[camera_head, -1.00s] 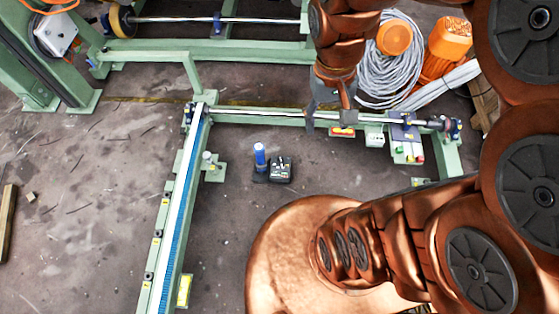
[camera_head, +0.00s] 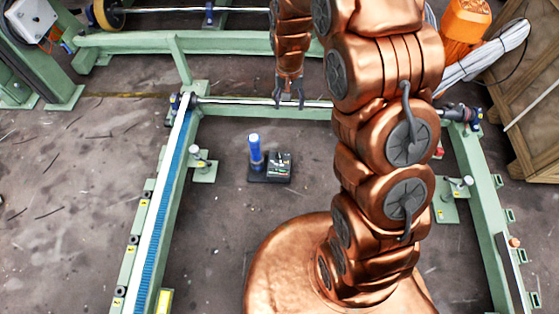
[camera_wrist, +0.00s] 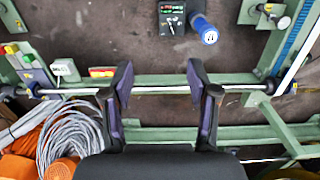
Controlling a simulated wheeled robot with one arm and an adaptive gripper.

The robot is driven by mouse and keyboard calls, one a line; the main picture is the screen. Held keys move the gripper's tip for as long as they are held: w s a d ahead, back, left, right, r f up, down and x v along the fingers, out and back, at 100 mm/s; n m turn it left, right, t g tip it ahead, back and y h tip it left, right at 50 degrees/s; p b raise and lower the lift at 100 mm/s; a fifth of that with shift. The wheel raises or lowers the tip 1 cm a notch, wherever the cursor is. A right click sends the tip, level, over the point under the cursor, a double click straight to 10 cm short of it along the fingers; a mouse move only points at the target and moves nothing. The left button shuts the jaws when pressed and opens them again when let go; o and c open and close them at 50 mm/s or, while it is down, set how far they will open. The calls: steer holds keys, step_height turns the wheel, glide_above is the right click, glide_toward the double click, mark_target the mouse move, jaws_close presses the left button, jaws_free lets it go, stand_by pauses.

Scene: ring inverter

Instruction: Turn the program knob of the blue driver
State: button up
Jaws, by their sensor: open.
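The blue driver (camera_head: 255,150) is an upright blue cylinder on a dark base on the floor, inside the green frame. A small black box (camera_head: 280,165) with lit displays and a knob sits beside it on the same base. In the wrist view the box (camera_wrist: 172,18) and the blue cylinder (camera_wrist: 204,30) show at the top, beyond the fingertips. The knob (camera_wrist: 173,25) looks like a small pale mark on the box; its setting cannot be read. My gripper (camera_head: 290,98) is open and empty, near the frame's metal rod and apart from the driver. The wrist view shows its fingers (camera_wrist: 160,82) spread wide.
The metal rod (camera_head: 225,101) crosses behind the driver. A green rail with a blue strip (camera_head: 165,210) runs along the left. Grey cable coils (camera_wrist: 85,115) and orange parts (camera_head: 465,18) lie outside the frame. The floor around the driver is clear.

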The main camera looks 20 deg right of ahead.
steer(key=w+f+b, duration=0.4)
steer(key=f+b, duration=0.1)
steer(key=f, duration=0.9)
steer(key=m+b, duration=0.2)
steer(key=b, duration=0.7)
glide_toward(279, 156)
steer(key=shift+s+d+t, duration=0.1)
steer(key=shift+s+t, duration=0.1)
steer(key=shift+t, duration=0.1)
steer(key=shift+f+b, duration=1.45)
steer(key=shift+f, duration=2.9)
steer(key=shift+r, duration=0.1)
jaws_close()
